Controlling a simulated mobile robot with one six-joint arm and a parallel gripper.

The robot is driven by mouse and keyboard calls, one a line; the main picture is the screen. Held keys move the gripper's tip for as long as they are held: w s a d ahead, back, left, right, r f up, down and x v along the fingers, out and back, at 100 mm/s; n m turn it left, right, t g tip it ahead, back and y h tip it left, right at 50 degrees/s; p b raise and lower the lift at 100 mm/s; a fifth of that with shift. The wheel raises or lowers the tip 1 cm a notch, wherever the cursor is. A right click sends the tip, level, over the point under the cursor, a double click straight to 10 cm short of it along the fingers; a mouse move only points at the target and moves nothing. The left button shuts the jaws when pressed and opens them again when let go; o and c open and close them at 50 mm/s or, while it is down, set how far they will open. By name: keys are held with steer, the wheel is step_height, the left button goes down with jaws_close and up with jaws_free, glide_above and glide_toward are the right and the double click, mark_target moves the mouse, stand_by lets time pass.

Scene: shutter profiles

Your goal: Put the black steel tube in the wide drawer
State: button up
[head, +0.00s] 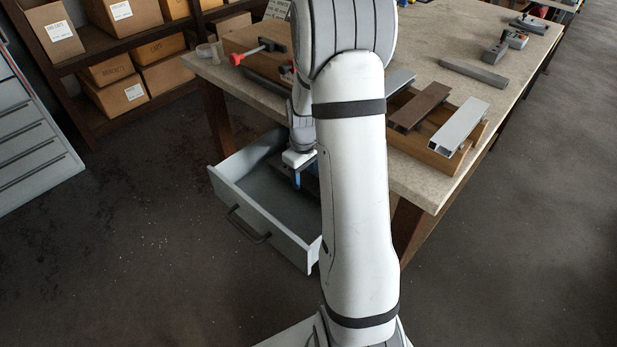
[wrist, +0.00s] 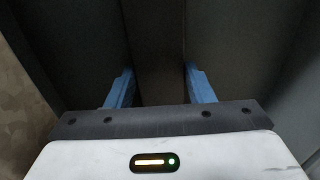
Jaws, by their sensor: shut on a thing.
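The wide drawer (head: 283,246) is pulled out below the workbench, its grey interior open from above. My gripper (head: 304,181) reaches down into it on the right side, its blue fingers low inside the drawer walls. In the wrist view, my gripper (wrist: 160,88) has its two blue fingers shut on the black steel tube (wrist: 158,62), a long dark bar running away between them. My arm hides much of the tube and the drawer's right part in the head view. I cannot tell whether the tube touches the drawer floor.
The workbench (head: 420,180) stands over the drawer. A brown profile (head: 419,106) and a silver profile (head: 459,127) lie across a wooden holder (head: 430,157) at its near edge. A red-handled clamp (head: 256,50) is at its left end. A shelf with cardboard boxes (head: 108,85) stands behind left.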

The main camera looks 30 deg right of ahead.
steer(key=shift+f, duration=0.8)
steer(key=shift+f, duration=0.1)
steer(key=o, duration=1.5)
